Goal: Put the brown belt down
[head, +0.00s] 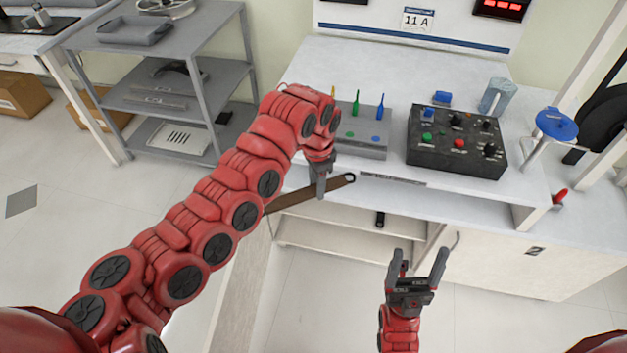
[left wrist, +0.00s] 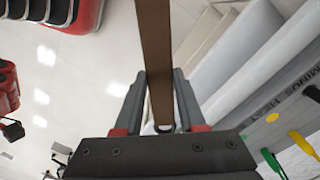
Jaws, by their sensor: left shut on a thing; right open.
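The brown belt (head: 293,197) is a flat strip with a dark ring at its right end. It is held in the air at the front edge of the white workbench (head: 375,75). My left gripper (head: 320,190) is shut on it close to the ring end. In the left wrist view the belt (left wrist: 155,50) runs between the two fingers, with the ring near the palm. Part of the belt is hidden behind my left arm in the head view. My right gripper (head: 418,262) is open and empty, low in front of the bench.
A grey block (head: 372,150) with coloured tools and a black control box (head: 457,142) stand on the bench. Open shelves (head: 335,232) lie below. A blue round-topped stand (head: 556,123) is at the right. A grey rack (head: 150,103) stands at the back left.

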